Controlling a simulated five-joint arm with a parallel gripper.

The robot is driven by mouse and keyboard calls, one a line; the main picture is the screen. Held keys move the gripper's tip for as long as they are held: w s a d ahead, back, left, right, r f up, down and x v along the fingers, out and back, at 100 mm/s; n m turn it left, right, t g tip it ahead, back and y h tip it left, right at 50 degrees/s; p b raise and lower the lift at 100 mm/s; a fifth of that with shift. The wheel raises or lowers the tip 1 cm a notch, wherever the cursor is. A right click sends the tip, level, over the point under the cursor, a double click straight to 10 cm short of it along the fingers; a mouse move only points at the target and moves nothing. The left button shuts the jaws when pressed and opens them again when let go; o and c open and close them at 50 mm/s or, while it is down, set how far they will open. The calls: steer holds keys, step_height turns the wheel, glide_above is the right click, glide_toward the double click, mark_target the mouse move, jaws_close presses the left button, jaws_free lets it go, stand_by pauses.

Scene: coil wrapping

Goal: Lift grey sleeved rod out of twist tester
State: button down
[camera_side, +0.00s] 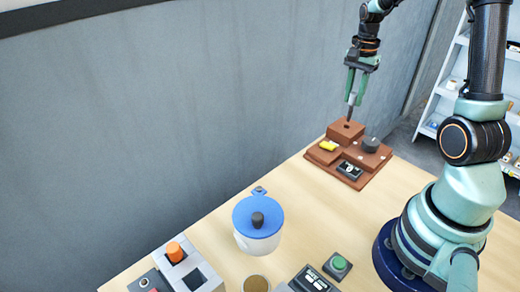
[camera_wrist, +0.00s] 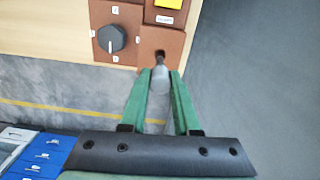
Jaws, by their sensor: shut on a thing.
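The twist tester (camera_side: 345,156) is a brown stepped block near the table's far right edge in the side view, with a raised post, a dark knob (camera_side: 371,144), a yellow part (camera_side: 328,146) and a small display. My gripper (camera_side: 354,98) is above the raised post, pointing down, shut on the grey sleeved rod (camera_wrist: 160,78). The rod's dark lower end points at the dark hole in the post's top (camera_wrist: 160,54); I cannot tell whether its tip is inside the hole or just above it. The knob (camera_wrist: 111,39) also shows in the wrist view.
A blue-lidded pot (camera_side: 258,222) stands mid-table. A grey unit with an orange knob (camera_side: 175,252), a green button box (camera_side: 338,265) and a round brown-topped item (camera_side: 256,284) are near the front. A grey wall runs behind; shelves (camera_side: 450,95) stand beyond the table.

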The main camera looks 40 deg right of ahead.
step_height(320, 180, up, 13)
steer(key=shift+r, duration=0.15)
stand_by(0.4)
